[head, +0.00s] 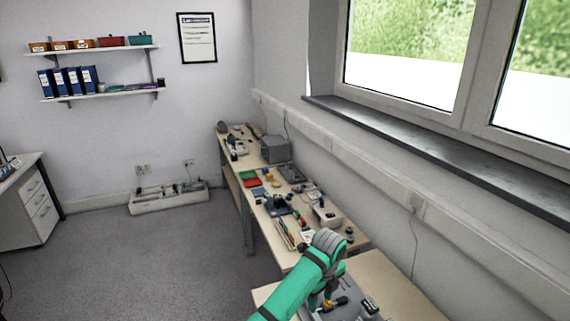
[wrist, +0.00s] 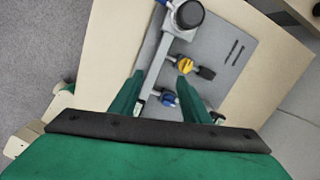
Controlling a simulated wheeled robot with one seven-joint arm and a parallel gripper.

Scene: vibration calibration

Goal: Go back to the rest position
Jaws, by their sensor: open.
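My gripper (wrist: 160,88) is open in the wrist view, its two green fingers spread with nothing held between them. It points down over a grey board (wrist: 222,45) on a pale wooden table. A yellow-knobbed part (wrist: 184,66) with a dark end lies just beyond the fingertips. A blue part (wrist: 168,98) shows between the fingers, lower down. A grey post with a round black top (wrist: 189,14) stands at the top of the board. In the head view my green arm reaches over the nearest table (head: 392,285), and the yellow part (head: 336,302) shows beside its end.
A long bench with several tools and boxes (head: 275,150) runs along the window wall. Two dark slim pieces (wrist: 234,52) lie on the board's right. A white drawer unit (head: 35,205) stands at left. The grey floor (head: 150,260) between is mostly clear.

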